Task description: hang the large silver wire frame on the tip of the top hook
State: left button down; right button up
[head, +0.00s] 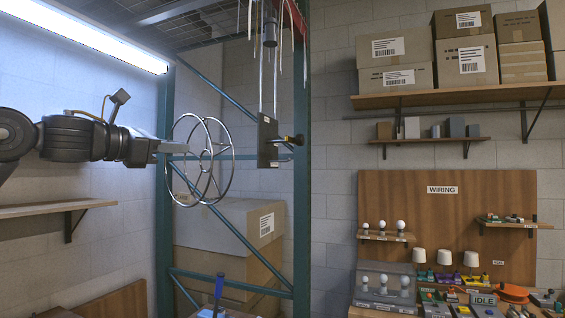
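The large silver wire frame (232,160) is two upright rings joined by spokes and short bars, left of centre in the head view. My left gripper (198,150) reaches in from the left with its pale fingers at the frame's middle, and appears shut on it. The frame is in the air, touching no shelf. I cannot make out a clear hook tip there. My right gripper is not in view.
A teal rack post (301,220) stands right of the hanging plate, and diagonal braces run behind the frame. Cardboard boxes (230,225) sit on the rack below. Thin wires hang from above. A wiring board (440,215) with lamps is at right.

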pick_arm(q)
jog(key=shift+s+d+r, duration=0.25)
jog(key=shift+s+d, duration=0.05)
jog(key=shift+s, duration=0.05)
jog(key=shift+w+f, duration=0.1)
jog(key=shift+f, duration=0.1)
jog(key=w+d+f+m+g+h+b, duration=0.1)
jog(key=d+f+m+g+h, duration=0.1)
jog(key=f, duration=1.5)
jog(key=d+f+m+g+h+b, duration=0.1)
jog(key=d+f+g+h+b, duration=0.15)
jog(key=f, duration=1.45)
jog(key=s+a+f+b, duration=0.1)
jog(key=s+a+f, duration=0.1)
jog(key=s+f, duration=0.8)
jog(key=s+a+f+y+b, duration=0.1)
jog(key=s+f, duration=1)
jog(key=f, duration=0.7)
jog(key=shift+s+a+f+t, duration=0.3)
jog(key=shift+a+f+t, duration=0.05)
jog(key=shift+t, duration=0.1)
